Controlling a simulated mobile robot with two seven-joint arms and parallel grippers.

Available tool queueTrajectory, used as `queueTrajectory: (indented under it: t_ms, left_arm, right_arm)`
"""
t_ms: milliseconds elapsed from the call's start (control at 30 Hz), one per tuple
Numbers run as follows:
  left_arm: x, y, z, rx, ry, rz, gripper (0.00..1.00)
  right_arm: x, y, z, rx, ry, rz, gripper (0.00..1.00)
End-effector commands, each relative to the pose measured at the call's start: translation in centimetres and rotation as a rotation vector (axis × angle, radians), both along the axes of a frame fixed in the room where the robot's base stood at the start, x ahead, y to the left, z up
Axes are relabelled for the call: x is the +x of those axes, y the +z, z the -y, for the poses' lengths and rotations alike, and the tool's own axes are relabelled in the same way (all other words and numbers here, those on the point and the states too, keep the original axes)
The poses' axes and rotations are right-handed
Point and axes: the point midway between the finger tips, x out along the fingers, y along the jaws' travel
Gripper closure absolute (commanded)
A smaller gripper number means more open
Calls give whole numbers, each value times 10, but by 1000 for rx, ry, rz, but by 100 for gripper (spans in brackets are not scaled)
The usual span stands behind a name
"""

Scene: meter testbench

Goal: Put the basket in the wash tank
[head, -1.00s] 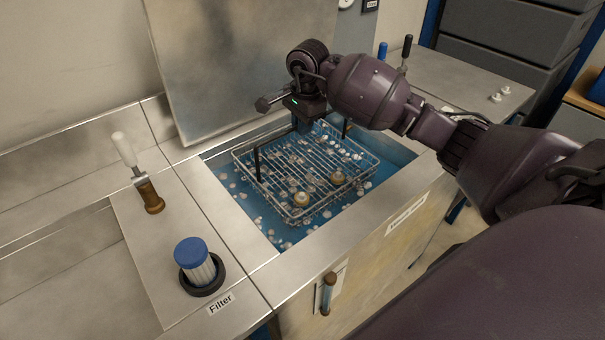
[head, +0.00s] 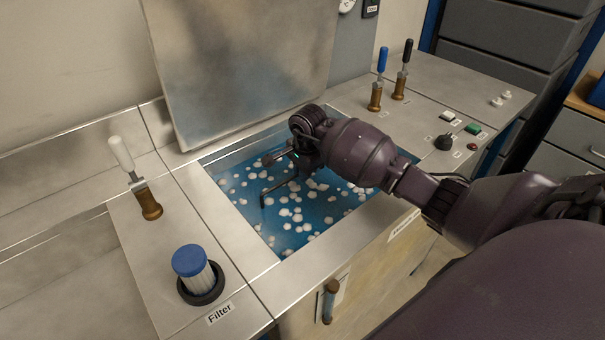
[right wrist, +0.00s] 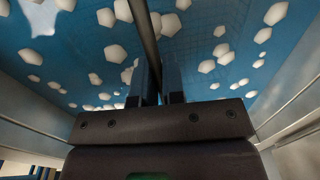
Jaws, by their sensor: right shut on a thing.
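The wash tank (head: 235,200) is an open rectangular basin in the steel bench, filled with blue liquid dotted with white foam blobs. Of the basket, only the dark handle (head: 263,197) shows in the head view, sticking up out of the liquid. The wire body is hidden under the surface. My right gripper (head: 296,174) is over the tank, low near the liquid, shut on the basket's handle. In the right wrist view the dark handle bar (right wrist: 146,40) runs between the two fingers (right wrist: 162,88). My left gripper is not in view.
A raised steel lid (head: 245,65) stands behind the tank. A white-handled lever (head: 133,170) and a blue-capped filter (head: 195,270) are at left. Blue (head: 379,80) and black (head: 403,70) levers, buttons and a knob (head: 444,142) are at right.

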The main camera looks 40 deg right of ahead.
Motion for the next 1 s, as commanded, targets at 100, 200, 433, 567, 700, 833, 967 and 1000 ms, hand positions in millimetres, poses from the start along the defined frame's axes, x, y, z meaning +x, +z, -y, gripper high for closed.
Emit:
queueTrajectory:
  t_ms: [100,200,433,567,700,833,967,1000]
  left_arm:
    - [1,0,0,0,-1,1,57]
    - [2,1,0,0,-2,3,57]
    - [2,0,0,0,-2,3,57]
    - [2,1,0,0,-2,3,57]
    - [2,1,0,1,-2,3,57]
    - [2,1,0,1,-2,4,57]
    - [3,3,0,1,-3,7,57]
    - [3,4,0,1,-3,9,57]
  right_arm:
    - [0,-7,0,0,-1,1,100]
    - [0,-6,0,-1,0,2,100]
    - [0,-8,0,-1,0,0,86]
    - [0,-8,0,-1,0,0,66]
    - [0,-8,0,-1,0,0,65]
    - [0,-7,0,0,0,0,65]
    - [0,0,1,-2,1,3,65]
    - [0,4,1,-3,2,4,65]
